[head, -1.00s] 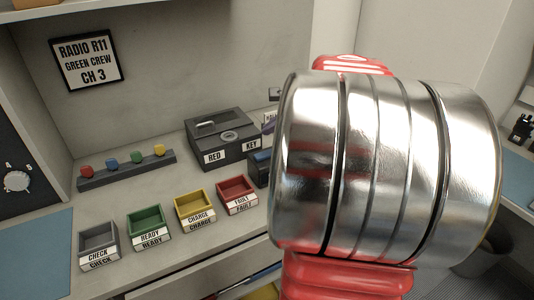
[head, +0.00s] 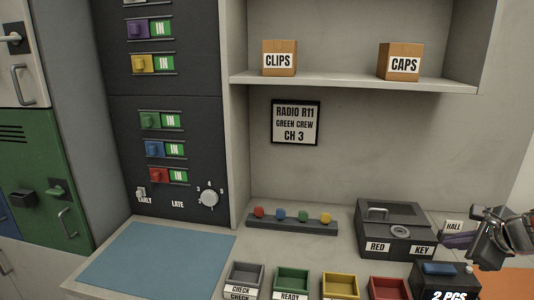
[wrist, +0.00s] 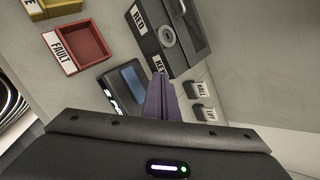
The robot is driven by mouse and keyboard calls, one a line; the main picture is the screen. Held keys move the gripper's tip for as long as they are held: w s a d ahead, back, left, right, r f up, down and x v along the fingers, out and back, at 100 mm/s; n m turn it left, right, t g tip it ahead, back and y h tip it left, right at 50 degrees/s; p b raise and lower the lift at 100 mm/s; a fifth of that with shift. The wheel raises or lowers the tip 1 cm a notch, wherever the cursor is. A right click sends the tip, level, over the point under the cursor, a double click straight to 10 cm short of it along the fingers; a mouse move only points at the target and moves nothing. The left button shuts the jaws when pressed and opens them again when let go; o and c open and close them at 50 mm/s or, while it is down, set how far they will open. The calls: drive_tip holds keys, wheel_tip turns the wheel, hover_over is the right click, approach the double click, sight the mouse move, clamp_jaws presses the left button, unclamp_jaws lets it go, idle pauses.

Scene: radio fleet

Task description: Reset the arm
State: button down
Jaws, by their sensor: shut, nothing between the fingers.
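My gripper (head: 450,240) is at the right edge of the head view, in the air in front of the red key box. Its fingers point left and are closed together with nothing between them. In the wrist view the closed purple-grey fingers (wrist: 160,96) reach toward the box's KEY label. The dark grey key box (head: 385,212), labelled RED and KEY, has its lid down. The rest of my arm is mostly out of view.
A dark box marked 2 PCS (head: 446,284) stands below the gripper. Open bins, CHECK (head: 245,270), READY (head: 292,276), a yellow one (head: 340,283) and a red one (head: 389,287), line the front. A blue mat (head: 165,258) lies clear at left.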

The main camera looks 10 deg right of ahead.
drive_tip(key=s+a+f+n+g+y, duration=0.1)
drive_tip(key=s+a+f+n+g, duration=0.15)
drive_tip(key=a+n, duration=0.35)
drive_tip(key=s+a+f+n+g, duration=0.2)
drive_tip(key=s+a+f+n, duration=0.15)
drive_tip(key=a+n, duration=0.25)
drive_tip(key=s+a+r+n, duration=0.1)
drive_tip(key=s+a+n, duration=0.2)
drive_tip(key=a+n, duration=0.4)
drive_tip(key=s+a+r+n, duration=0.1)
drive_tip(key=s+a+n, duration=0.3)
drive_tip(key=a, duration=1.3)
drive_tip(key=n+t, duration=0.1)
drive_tip(key=n, duration=0.3)
drive_tip(key=shift+a+r+n, duration=0.3)
drive_tip(key=shift+a+r, duration=0.05)
drive_tip(key=shift+a, duration=0.05)
